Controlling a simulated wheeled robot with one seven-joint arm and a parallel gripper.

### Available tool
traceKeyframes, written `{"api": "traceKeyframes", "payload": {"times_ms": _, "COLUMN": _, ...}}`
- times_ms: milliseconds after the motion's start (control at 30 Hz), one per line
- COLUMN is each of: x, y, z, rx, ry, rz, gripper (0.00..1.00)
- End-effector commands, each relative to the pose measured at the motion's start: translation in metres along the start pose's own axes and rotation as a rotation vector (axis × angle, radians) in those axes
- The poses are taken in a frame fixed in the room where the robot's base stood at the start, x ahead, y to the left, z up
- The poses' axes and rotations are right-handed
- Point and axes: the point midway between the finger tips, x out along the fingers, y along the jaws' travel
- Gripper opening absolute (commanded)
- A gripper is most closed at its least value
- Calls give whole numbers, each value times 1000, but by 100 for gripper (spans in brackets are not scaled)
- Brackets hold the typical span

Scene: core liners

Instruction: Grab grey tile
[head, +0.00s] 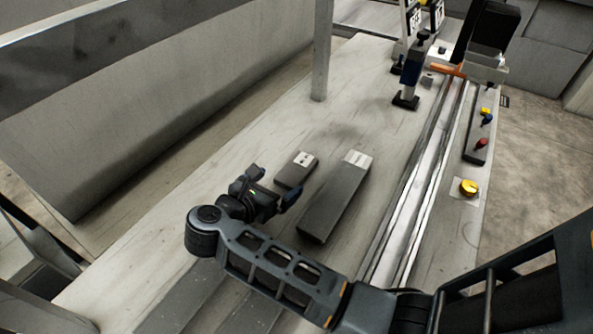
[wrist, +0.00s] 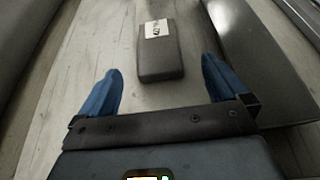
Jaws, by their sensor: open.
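The grey tile (head: 296,171) is a small dark grey block with a white label on its far end. It lies flat on the pale table, just beyond my gripper (head: 270,187) in the head view. In the wrist view the tile (wrist: 160,58) is ahead of my gripper (wrist: 160,88), roughly centred between the two blue fingertips. The fingers are spread apart and empty, and they do not touch the tile. The near end of the tile is in plain view in the wrist view.
A longer grey block (head: 338,200) with a pale end lies close to the right of the tile. A metal rail (head: 418,190) runs along the table's right. A post (head: 322,50) stands at the left edge. Clear table (head: 345,115) lies beyond the tile.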

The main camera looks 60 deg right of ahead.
Motion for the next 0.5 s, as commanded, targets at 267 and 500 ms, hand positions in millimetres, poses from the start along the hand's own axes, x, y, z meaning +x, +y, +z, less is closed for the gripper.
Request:
{"api": "traceKeyframes", "payload": {"times_ms": 267, "x": 30, "y": 1, "z": -3, "rx": -1, "ry": -1, "rz": -2, "gripper": 100}}
{"api": "traceKeyframes", "payload": {"times_ms": 500, "x": 63, "y": 3, "z": -6, "rx": -1, "ry": -1, "rz": -2, "gripper": 100}}
